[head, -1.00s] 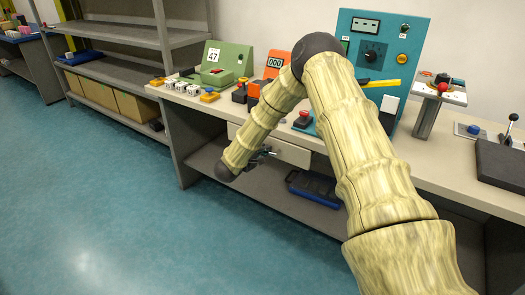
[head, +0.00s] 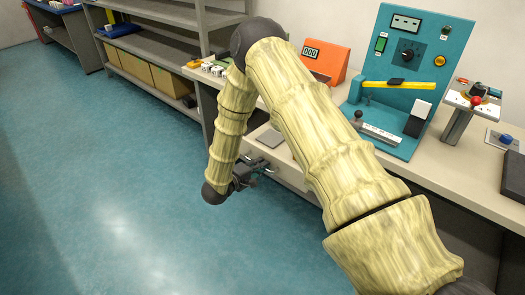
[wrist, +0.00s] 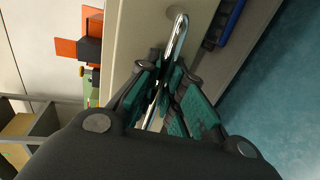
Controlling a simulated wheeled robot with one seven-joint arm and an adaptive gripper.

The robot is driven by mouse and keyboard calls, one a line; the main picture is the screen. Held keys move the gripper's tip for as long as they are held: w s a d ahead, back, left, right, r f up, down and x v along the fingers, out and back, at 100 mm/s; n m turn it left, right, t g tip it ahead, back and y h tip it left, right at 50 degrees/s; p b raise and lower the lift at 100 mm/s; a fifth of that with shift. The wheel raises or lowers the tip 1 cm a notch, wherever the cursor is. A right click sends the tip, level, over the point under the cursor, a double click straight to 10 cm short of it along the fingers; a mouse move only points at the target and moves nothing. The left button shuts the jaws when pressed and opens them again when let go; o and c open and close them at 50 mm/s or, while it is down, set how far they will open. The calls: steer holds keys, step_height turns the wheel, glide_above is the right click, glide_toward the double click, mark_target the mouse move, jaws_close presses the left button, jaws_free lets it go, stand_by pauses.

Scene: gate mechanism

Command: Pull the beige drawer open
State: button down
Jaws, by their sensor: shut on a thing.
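The beige drawer (head: 287,172) is under the worktop and sits pulled out, with part of its grey inside showing behind the front. Its shiny metal bar handle (wrist: 180,35) stands out from the beige drawer front (wrist: 135,28) in the wrist view. My gripper (head: 256,168) is at the handle, partly behind my arm in the head view. In the wrist view the teal fingers of my gripper (wrist: 164,88) are closed around the bar.
The worktop (head: 425,160) carries a teal control panel (head: 385,80) and an orange counter box (head: 325,60). Grey shelving (head: 170,60) stands at the back left. A blue item (wrist: 228,20) lies beside the drawer front in the wrist view. The blue floor (head: 100,180) is clear.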

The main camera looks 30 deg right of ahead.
steer(key=f+p+v, duration=0.1)
steer(key=v, duration=0.5)
steer(key=shift+a, duration=0.25)
steer(key=shift+f, duration=0.1)
steer(key=c, duration=1.8)
jaws_free()
steer(key=shift+a, duration=0.1)
steer(key=v, duration=1.2)
steer(key=shift+f, duration=0.15)
